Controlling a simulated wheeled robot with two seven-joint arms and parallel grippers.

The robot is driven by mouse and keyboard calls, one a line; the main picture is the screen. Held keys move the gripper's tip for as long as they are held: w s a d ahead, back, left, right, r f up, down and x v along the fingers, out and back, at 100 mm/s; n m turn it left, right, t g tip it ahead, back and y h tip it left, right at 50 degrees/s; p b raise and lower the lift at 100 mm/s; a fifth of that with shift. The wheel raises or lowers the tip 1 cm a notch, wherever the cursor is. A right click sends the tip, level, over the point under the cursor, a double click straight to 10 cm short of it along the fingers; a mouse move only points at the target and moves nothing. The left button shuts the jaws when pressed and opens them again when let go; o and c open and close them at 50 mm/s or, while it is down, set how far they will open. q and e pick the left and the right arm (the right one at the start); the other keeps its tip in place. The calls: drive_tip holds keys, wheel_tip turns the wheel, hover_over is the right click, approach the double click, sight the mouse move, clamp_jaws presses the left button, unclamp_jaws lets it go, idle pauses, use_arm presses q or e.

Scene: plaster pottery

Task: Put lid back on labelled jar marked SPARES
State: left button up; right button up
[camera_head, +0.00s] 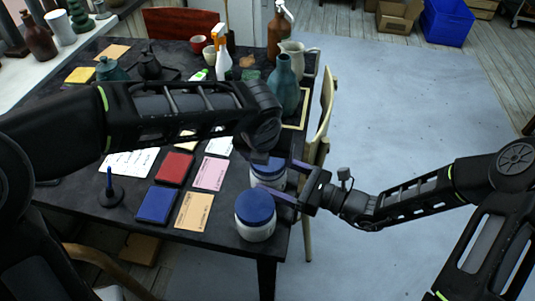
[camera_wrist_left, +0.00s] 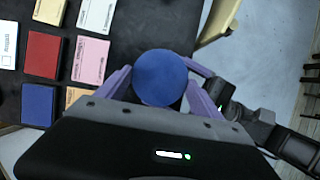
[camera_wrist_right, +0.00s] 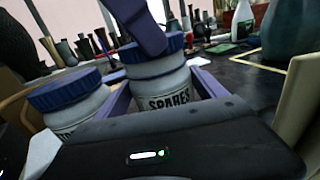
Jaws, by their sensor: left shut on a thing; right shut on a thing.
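The jar marked SPARES (camera_wrist_right: 168,92) is white with a blue band and stands upright near the table's right edge. It also shows in the head view (camera_head: 268,181). My right gripper (camera_head: 285,181) is shut around its body from the right. A round blue lid (camera_wrist_left: 160,77) is between the fingers of my left gripper (camera_wrist_left: 160,84), which is shut on it from above. In the right wrist view the lid (camera_wrist_right: 165,45) is at the jar's mouth, level and lined up. A left finger hides part of it, so I cannot tell whether it is fully seated.
A second white jar with a blue lid (camera_head: 255,214) stands close in front, its label partly hidden. Cards, red and blue books (camera_head: 156,204) lie to the left. A teal vase (camera_head: 285,87) and bottles stand behind. A chair (camera_head: 324,115) is at the table's right side.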

use_arm(q)
drive_tip(key=shift+f, duration=0.55)
idle(0.5)
drive_tip(key=shift+a+m+g+h, duration=0.15)
drive_tip(key=shift+m+h, duration=0.1)
drive_tip(key=shift+m, duration=0.35)
drive_tip(key=shift+a+m+g+h, duration=0.15)
drive_tip(key=shift+m+h, duration=0.1)
drive_tip(key=shift+m, duration=0.35)
drive_tip(key=m, duration=0.2)
drive_tip(key=shift+w+f+m+h, duration=0.1)
drive_tip(key=shift+f+m+h, duration=0.1)
drive_tip(key=shift+m+h, duration=0.15)
drive_tip(key=shift+r+m+g+h, duration=0.15)
drive_tip(key=shift+m+g+h, duration=0.2)
drive_tip(key=shift+m, duration=0.4)
drive_tip(key=o, duration=1.3)
drive_tip(key=shift+r, duration=0.1)
